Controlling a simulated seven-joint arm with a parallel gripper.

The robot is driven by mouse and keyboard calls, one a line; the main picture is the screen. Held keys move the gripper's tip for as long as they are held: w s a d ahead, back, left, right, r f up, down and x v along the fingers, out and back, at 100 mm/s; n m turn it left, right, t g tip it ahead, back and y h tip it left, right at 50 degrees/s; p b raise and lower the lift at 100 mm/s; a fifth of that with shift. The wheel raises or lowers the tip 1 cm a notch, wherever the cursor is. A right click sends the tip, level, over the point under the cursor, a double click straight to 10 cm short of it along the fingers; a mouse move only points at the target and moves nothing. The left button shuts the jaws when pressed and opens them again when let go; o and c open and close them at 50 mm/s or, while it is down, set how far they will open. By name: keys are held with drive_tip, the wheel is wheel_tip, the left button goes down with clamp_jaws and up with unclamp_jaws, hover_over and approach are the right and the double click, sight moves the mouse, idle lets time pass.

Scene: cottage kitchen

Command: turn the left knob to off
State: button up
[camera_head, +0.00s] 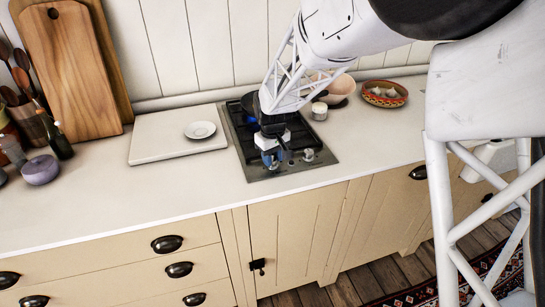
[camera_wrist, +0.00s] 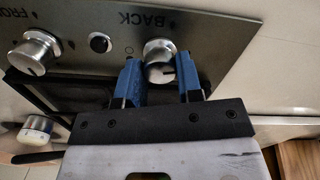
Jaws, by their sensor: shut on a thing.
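The steel cooktop (camera_head: 262,173) is set in the counter, with its control knobs along the front strip. My gripper (camera_head: 272,157) points down over the front left of it and hides the left knob in the head view. In the wrist view, which looks from the other side, the left knob (camera_wrist: 159,60) is silver and round, beside the printed word BACK. My gripper's blue fingers (camera_wrist: 160,80) are on either side of it, shut on it. The knob's exact setting is hard to read. The right knob (camera_head: 308,155) stands free; it also shows in the wrist view (camera_wrist: 36,52).
A small round button (camera_wrist: 99,42) lies between the knobs. A white board (camera_head: 160,150) with a saucer (camera_head: 200,130) is left; a jar (camera_head: 319,111) and patterned bowl (camera_head: 384,94) are right.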

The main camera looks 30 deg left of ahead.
sight(273, 158)
drive_tip(key=m, duration=0.5)
drive_tip(key=shift+m, duration=0.3)
drive_tip(key=m, duration=1.5)
drive_tip(key=shift+m, duration=0.4)
drive_tip(key=o, duration=0.6)
drive_tip(key=shift+o, duration=0.2)
drive_tip(key=shift+r, duration=0.1)
drive_tip(key=shift+r, duration=3.8)
